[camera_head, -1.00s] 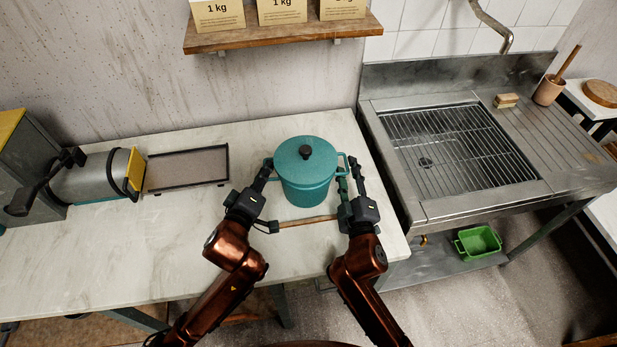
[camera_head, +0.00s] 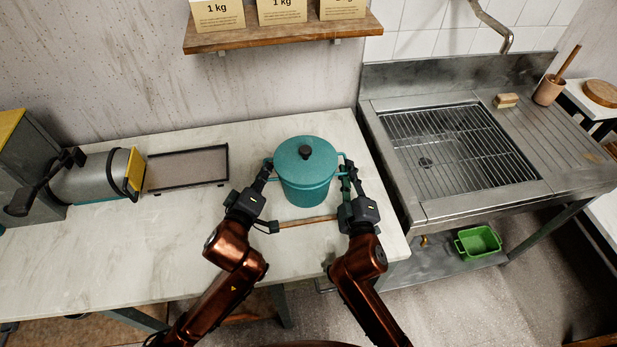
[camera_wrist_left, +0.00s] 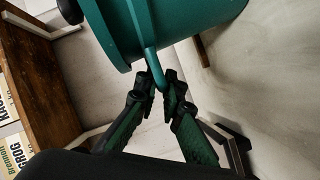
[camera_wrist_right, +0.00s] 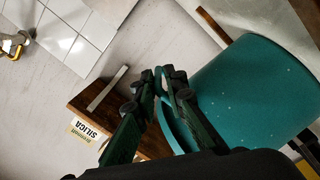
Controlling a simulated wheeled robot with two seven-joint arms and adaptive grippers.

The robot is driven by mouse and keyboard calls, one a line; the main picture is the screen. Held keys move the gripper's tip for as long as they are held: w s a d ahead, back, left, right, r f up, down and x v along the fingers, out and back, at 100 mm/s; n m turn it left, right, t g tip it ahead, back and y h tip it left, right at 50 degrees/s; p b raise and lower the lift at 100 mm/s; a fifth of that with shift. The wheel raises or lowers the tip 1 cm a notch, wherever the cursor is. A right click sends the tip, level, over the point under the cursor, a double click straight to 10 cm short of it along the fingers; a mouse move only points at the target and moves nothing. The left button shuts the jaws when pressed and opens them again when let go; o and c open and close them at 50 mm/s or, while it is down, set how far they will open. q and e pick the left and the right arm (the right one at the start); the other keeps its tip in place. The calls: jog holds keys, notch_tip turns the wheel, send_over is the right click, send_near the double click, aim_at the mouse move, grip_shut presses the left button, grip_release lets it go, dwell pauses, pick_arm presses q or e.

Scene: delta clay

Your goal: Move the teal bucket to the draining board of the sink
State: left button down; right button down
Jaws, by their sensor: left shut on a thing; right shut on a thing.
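The teal bucket (camera_head: 305,178), lidded with a black knob, is upright at the right part of the white worktop, between my two grippers. My left gripper (camera_head: 267,168) is shut on its left handle, seen closely in the left wrist view (camera_wrist_left: 158,82). My right gripper (camera_head: 346,170) is shut on its right handle, a loop also seen in the right wrist view (camera_wrist_right: 165,82). Whether the bucket's base touches the worktop is unclear. The metal sink (camera_head: 455,150) stands to the right, with its ribbed draining board (camera_head: 565,135) on the far right side.
A brush with a wooden handle (camera_head: 305,221) lies in front of the bucket. A sponge-like block (camera_head: 507,100) and a pot with a pestle (camera_head: 549,90) stand at the draining board's back edge. A shelf (camera_head: 280,36) with boxes hangs above. A gap separates worktop and sink.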

pick_arm(q)
jog(key=shift+r, duration=0.15)
pick_arm(e)
jog(key=shift+r, duration=0.35)
